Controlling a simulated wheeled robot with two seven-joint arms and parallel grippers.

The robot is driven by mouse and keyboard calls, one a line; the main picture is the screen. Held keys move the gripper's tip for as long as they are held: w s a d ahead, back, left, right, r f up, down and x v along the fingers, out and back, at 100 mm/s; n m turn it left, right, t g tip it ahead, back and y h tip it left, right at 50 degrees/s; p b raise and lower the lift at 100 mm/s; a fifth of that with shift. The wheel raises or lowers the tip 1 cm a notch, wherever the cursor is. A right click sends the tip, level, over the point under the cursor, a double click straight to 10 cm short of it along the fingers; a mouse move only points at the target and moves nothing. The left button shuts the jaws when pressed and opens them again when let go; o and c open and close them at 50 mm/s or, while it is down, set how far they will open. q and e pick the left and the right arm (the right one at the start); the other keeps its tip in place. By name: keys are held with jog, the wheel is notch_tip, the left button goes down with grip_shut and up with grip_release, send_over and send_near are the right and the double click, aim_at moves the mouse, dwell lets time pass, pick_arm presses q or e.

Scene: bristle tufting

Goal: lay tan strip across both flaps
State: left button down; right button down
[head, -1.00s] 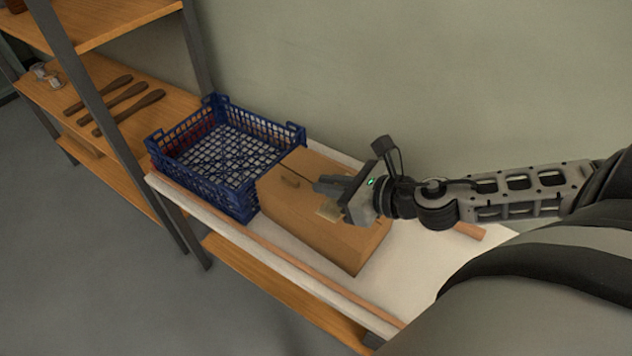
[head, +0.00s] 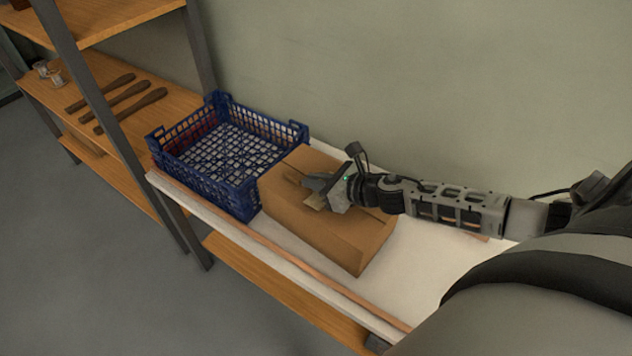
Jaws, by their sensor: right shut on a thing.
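A closed brown cardboard box (head: 325,240) stands on the white-topped bench, with a seam between its two top flaps. My right gripper (head: 314,186) is low over the box top, pointing left, and is shut on the tan strip (head: 315,202). Only a small tan piece of the strip shows by the fingers; the rest is hidden by the gripper. I cannot tell whether the strip touches the flaps. My left gripper is not in view.
A blue plastic crate (head: 228,155) stands just left of the box. A shelf rack (head: 160,100) with several dark-handled tools stands at the left. The white bench top (head: 400,275) is bare right of the box, with a wooden edge strip in front.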

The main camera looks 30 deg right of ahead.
jog(key=shift+f, duration=0.2)
jog(key=c, duration=1.5)
grip_release()
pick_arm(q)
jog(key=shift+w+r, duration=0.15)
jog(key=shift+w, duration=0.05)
pick_arm(e)
jog(key=shift+r, duration=0.3)
jog(key=v, duration=1)
jog(key=shift+s+f, duration=0.1)
jog(key=shift+f, duration=0.1)
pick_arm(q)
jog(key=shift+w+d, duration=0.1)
pick_arm(e)
jog(key=shift+v, duration=0.95)
